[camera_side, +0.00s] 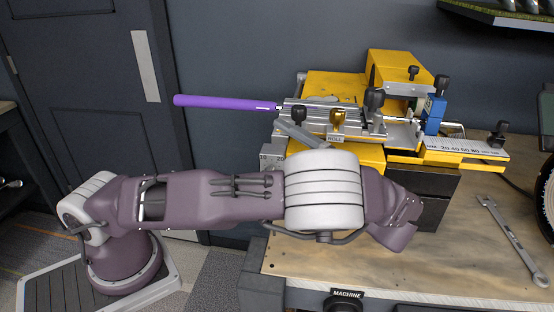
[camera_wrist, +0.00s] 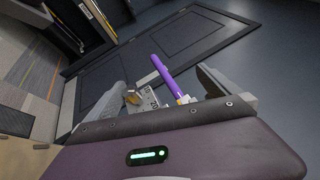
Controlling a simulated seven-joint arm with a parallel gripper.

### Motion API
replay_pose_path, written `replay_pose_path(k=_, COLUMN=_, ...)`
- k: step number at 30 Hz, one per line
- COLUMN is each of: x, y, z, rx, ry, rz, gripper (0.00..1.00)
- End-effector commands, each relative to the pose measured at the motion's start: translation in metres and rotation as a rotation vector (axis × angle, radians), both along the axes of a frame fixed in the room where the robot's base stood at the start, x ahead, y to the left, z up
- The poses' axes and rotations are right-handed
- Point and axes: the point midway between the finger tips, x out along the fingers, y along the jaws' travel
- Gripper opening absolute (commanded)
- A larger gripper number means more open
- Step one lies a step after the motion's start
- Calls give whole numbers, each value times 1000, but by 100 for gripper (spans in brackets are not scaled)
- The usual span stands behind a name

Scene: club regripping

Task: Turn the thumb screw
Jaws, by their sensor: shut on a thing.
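The brass thumb screw (camera_side: 338,119) stands upright on the front of the silver clamp, above a plate marked ROLL. In the wrist view it is a small brass shape (camera_wrist: 132,97) close beside the left finger. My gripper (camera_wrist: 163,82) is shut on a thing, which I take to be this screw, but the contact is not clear. One grey finger (camera_side: 299,136) shows beside the clamp in the side view; the rest is hidden behind my wrist. A club with a purple grip (camera_side: 225,102) lies in the clamp and sticks out to the left.
The yellow machine (camera_side: 395,72) carries several black knobs, including a tall one (camera_side: 374,99) right of the screw. A blue block (camera_side: 433,115) and a ruled scale (camera_side: 465,153) are further right. A wrench (camera_side: 512,240) lies on the wooden bench (camera_side: 470,265). The bench's front is mostly clear.

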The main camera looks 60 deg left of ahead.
Motion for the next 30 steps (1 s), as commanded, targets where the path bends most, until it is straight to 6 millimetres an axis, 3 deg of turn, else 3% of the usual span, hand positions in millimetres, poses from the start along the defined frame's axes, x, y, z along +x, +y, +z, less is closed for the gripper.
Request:
replay_pose_path(k=1, x=0, y=-9, z=52, rx=214, ry=-7, rz=0, gripper=68)
replay_pose_path(k=3, x=0, y=-9, z=52, rx=214, ry=-7, rz=0, gripper=68)
replay_pose_path(k=4, x=0, y=-2, z=4, rx=4, ry=-4, rz=-2, gripper=68)
replay_pose_path(k=7, x=-1, y=-2, z=0, rx=5, ry=-2, rz=-1, gripper=65)
replay_pose_path(k=12, x=-7, y=-5, z=-15, rx=7, ry=-2, rz=-1, gripper=42)
replay_pose_path(k=30, x=-26, y=-15, z=-68, rx=1, ry=2, rz=0, gripper=42)
